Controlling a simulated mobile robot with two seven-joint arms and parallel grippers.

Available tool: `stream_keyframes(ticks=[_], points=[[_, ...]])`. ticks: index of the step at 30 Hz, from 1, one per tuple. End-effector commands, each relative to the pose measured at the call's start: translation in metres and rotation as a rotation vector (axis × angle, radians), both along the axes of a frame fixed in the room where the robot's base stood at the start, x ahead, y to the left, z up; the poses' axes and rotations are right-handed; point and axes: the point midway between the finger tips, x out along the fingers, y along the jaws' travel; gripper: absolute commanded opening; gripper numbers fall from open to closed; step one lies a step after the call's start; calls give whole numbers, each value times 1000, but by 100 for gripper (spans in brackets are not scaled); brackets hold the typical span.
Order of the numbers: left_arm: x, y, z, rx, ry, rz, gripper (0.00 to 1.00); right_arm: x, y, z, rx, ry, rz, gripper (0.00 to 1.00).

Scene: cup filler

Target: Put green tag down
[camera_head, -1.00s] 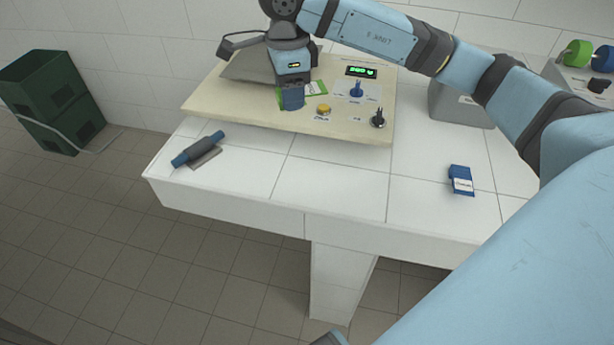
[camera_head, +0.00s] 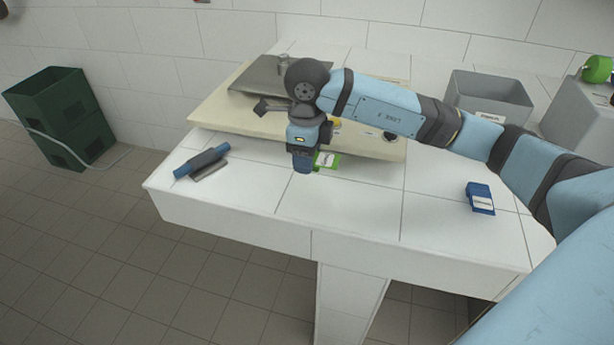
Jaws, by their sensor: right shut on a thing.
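The green tag (camera_head: 327,161) has a green border and a pale face. It shows beside the fingers of my right gripper (camera_head: 303,166), in front of the cream board. My right gripper points down over the white table and is shut on the tag. The fingers hide part of the tag, and I cannot tell whether it touches the table top. My left gripper is not in view.
The cream board (camera_head: 225,108) lies behind the gripper, with a grey metal plate on it. A blue roller-like tool (camera_head: 203,160) lies left, a blue labelled box (camera_head: 480,198) right. A grey bin (camera_head: 490,97) stands at the back right. The white table (camera_head: 350,215) is clear in front.

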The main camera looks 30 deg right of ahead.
Motion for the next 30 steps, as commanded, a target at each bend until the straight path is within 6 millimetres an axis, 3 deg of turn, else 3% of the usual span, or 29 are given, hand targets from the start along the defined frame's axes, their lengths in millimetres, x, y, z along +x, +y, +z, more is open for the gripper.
stream_keyframes(ticks=[8, 14, 26, 27, 30], points=[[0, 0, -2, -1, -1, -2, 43, 0, 0, -23, 1, 1, 1, 26], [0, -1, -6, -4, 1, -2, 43, 0, 0, -53, 2, 1, 0, 26], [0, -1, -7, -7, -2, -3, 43, 0, 0, -59, 1, -1, 1, 26], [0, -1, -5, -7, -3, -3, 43, 0, 0, -58, 1, -1, 1, 55], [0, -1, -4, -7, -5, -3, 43, 0, 0, -58, 1, -1, 1, 74]])
